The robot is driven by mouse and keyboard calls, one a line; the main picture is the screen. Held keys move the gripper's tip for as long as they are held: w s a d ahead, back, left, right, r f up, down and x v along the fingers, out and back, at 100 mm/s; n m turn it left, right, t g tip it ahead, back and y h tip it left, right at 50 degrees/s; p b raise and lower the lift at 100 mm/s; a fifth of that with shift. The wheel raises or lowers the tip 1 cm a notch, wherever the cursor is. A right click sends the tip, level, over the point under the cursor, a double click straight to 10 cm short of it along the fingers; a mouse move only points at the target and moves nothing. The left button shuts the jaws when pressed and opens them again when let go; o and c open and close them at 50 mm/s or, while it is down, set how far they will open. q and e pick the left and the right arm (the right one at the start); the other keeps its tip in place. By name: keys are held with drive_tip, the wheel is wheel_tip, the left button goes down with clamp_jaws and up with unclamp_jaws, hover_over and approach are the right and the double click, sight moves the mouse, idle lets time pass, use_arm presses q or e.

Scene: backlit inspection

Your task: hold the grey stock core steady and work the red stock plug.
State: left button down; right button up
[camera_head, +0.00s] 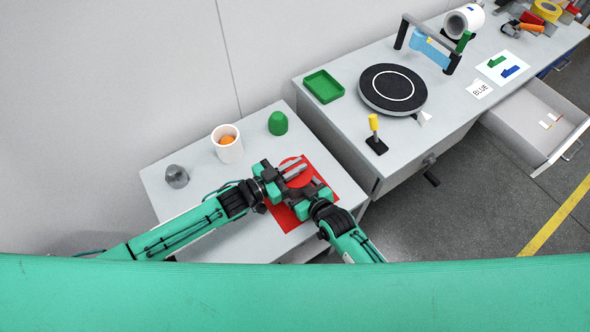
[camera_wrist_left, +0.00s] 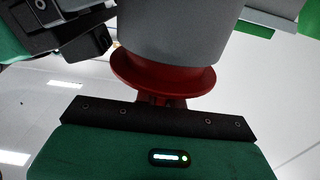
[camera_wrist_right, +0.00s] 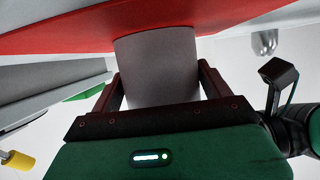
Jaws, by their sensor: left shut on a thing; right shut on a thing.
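The red stock plug (camera_wrist_left: 163,78) sits against the end of the grey stock core (camera_wrist_left: 172,35) in the left wrist view, its flange close to the core's rim. My left gripper (camera_wrist_left: 160,100) is shut on the plug. In the right wrist view the grey core (camera_wrist_right: 158,72) stands on a red mat (camera_wrist_right: 60,38), between the fingers of my right gripper (camera_wrist_right: 158,95), which is shut on it. In the head view my left gripper (camera_head: 287,176) and right gripper (camera_head: 312,195) meet over the mat and hide most of the core. How deep the plug sits cannot be told.
On the same table are a grey domed piece (camera_head: 177,177), a white cup (camera_head: 228,146) with an orange ball and a green domed piece (camera_head: 278,124). The bench at right holds a green tray (camera_head: 323,87) and a black turntable (camera_head: 392,89). A drawer (camera_head: 530,122) is open.

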sight(295, 166)
use_arm(q)
wheel_tip(295, 166, up, 8)
drive_tip(key=shift+r, duration=0.2)
use_arm(e)
drive_tip(key=shift+s+d+f, duration=0.1)
drive_tip(key=shift+s+f, duration=0.05)
drive_tip(key=shift+f, duration=0.15)
drive_tip(key=o, duration=0.8)
drive_tip(key=shift+o, duration=1.2)
drive_tip(key=shift+r, duration=0.1)
drive_tip(key=shift+r, duration=0.1)
drive_tip(key=v, duration=1.1)
drive_tip(key=shift+s+d+r, duration=0.15)
drive_tip(key=shift+s+d, duration=0.05)
drive_tip(key=shift+s, duration=0.05)
